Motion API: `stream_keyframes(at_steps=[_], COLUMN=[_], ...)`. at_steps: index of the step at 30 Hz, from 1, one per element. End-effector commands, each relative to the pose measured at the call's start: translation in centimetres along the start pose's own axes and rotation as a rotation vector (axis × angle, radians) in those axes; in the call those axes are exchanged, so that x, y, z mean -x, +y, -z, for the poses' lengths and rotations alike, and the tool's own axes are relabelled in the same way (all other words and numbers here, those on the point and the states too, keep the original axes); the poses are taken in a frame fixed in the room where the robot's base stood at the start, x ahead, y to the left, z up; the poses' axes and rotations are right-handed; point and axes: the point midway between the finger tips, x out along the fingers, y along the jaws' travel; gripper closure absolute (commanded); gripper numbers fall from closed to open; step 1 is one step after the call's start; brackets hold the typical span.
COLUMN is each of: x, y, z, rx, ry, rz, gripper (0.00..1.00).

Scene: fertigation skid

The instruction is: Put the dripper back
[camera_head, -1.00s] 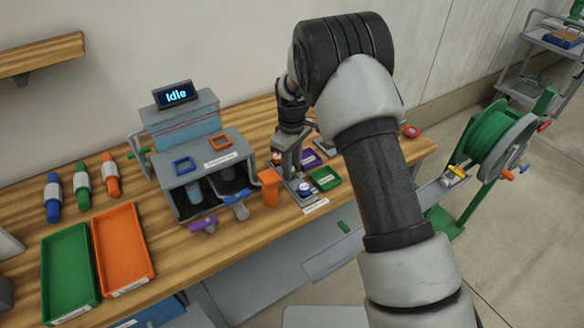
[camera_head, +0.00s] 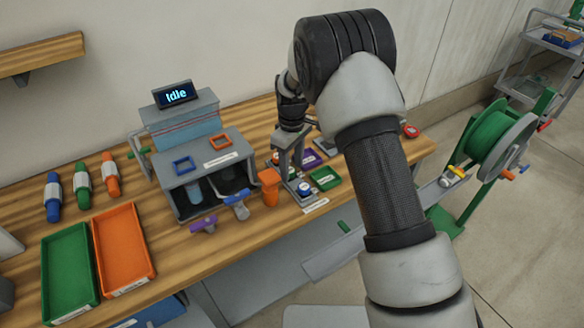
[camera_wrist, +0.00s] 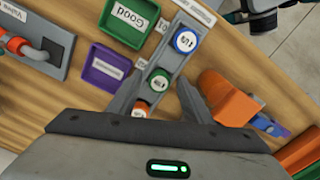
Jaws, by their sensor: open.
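A grey dripper rack (camera_wrist: 172,58) holds a blue dripper (camera_wrist: 185,40), a green dripper (camera_wrist: 160,78) and an orange-red dripper (camera_wrist: 141,108), each with a white marked top. In the head view the blue dripper (camera_head: 304,188) shows at the rack's near end, and the others are partly hidden by my gripper. My gripper (camera_wrist: 161,77) is open above the rack, with one finger to each side of the row and nothing held between them. Its fingertips look closest to the green dripper; I cannot tell whether they touch it.
A green tray marked Good (camera_wrist: 128,18) and a purple tray (camera_wrist: 104,70) lie beside the rack. An orange holder (camera_head: 269,188) stands close on its other side. The grey test unit (camera_head: 205,170), showing Idle, is to the left. A hose reel (camera_head: 500,135) stands right.

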Motion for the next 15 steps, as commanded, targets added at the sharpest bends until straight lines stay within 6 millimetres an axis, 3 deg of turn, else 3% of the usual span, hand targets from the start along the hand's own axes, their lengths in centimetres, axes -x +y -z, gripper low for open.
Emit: stream_keyframes(at_steps=[9,15], x=[7.0,9.9], y=[0.1,0.0], z=[0.1,0.0], rx=[-0.001,0.000], ry=[0.004,0.002], rz=[-0.003,-0.001], gripper=[0.55,0.55])
